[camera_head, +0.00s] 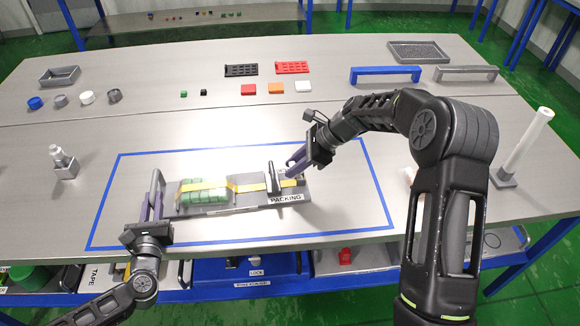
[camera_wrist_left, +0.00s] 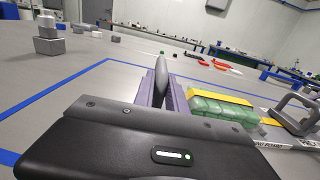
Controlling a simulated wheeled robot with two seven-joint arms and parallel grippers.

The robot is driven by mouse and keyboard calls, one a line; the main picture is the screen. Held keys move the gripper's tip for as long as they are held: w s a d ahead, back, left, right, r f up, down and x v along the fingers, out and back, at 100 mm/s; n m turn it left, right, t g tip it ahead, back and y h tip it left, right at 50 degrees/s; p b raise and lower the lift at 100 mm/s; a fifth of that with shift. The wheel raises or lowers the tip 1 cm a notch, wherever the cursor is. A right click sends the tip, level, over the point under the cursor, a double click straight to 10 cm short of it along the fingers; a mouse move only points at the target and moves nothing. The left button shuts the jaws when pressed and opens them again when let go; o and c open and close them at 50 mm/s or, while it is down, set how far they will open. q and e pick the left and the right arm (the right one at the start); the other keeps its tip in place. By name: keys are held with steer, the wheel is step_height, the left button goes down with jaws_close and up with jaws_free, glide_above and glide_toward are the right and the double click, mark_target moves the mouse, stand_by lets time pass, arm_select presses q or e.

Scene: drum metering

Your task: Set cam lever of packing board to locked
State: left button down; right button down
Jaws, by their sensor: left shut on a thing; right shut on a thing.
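The packing board (camera_head: 240,208) lies inside the blue taped rectangle, with a "PACKING" label at its front right. Green blocks (camera_head: 204,191) sit on it under a yellow strap (camera_head: 246,187); they also show in the left wrist view (camera_wrist_left: 222,110). A dark upright bracket (camera_head: 272,179) stands at the strap's right part. My left gripper (camera_head: 154,200) is shut on the grey handle (camera_head: 155,182) at the board's left end. My right gripper (camera_head: 294,161) is shut at the bracket's right side, apparently on the cam lever, which its fingers mostly hide. The lever's exact angle cannot be told.
Small cups, coloured blocks, a black tray (camera_head: 241,69) and a red tray (camera_head: 292,67) lie farther back. A metal fitting (camera_head: 64,163) stands at left, a white post (camera_head: 527,143) at right. Bare tabletop surrounds the board. Bins sit on a shelf below the front edge.

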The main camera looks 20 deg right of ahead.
steer(key=d+y, duration=0.2)
steer(key=y, duration=0.1)
steer(key=shift+s+d+t+y, duration=0.15)
steer(key=shift+d+t+y, duration=0.05)
steer(key=shift+t+y, duration=0.1)
steer(key=y, duration=0.1)
steer(key=d+y, duration=0.1)
steer(key=shift+s+d+f+m+t+y, duration=0.1)
steer(key=shift+d+f+m+t+y, duration=0.1)
steer(key=shift+m+t+y, duration=0.2)
steer(key=shift+s+d+f+y, duration=0.15)
steer(key=shift+d+y, duration=0.35)
steer(key=shift+y, duration=0.5)
arm_select(q)
steer(key=shift+d, duration=0.1)
arm_select(e)
steer(key=shift+s+f+y, duration=0.15)
steer(key=shift+f+y, duration=0.1)
steer(key=shift+y, duration=0.55)
steer(key=shift+d+t, duration=0.3)
steer(key=shift+d+m, duration=0.15)
steer(key=shift+m, duration=0.15)
steer(key=c, duration=1.3)
jaws_free()
steer(key=shift+d+y, duration=0.1)
steer(key=shift+y, duration=0.2)
steer(key=shift+o, duration=0.5)
steer(key=shift+r, duration=0.15)
